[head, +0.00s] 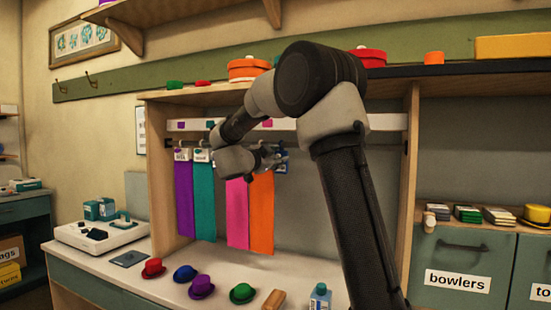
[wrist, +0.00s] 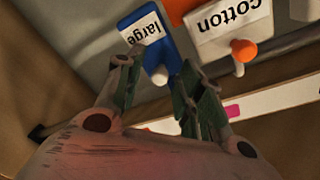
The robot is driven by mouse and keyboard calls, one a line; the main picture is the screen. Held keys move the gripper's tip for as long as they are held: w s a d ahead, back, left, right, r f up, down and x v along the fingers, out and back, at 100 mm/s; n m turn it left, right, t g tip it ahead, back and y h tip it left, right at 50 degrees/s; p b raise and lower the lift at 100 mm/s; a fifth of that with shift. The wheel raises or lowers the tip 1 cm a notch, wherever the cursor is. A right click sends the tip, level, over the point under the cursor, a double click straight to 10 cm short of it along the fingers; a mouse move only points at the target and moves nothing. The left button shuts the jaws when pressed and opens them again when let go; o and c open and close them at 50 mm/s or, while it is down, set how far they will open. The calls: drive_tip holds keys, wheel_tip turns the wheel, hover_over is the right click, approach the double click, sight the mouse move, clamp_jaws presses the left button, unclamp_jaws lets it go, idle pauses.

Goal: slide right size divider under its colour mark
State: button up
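A blue divider (wrist: 172,52) with a white label reading "large" and a pale peg appears upside down in the wrist view. In the head view my gripper (head: 275,157) is in front of the rail.
A white "cotton" divider (wrist: 232,30) with an orange peg hangs close beside the blue one. Purple (head: 184,200), teal (head: 203,200) and pink (head: 238,212) cloths hang left. Small hats, including a green one (head: 242,293), stand on the counter below. My arm hides part of the rail.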

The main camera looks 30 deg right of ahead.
drive_tip(key=shift+d, duration=0.1)
drive_tip(key=shift+c, duration=0.3)
clamp_jaws()
drive_tip(key=shift+s, duration=0.1)
drive_tip(key=s+d, duration=1.5)
drive_tip(key=s, duration=0.4)
drive_tip(key=shift+s, duration=0.1)
drive_tip(key=shift+o, duration=0.3)
unclamp_jaws()
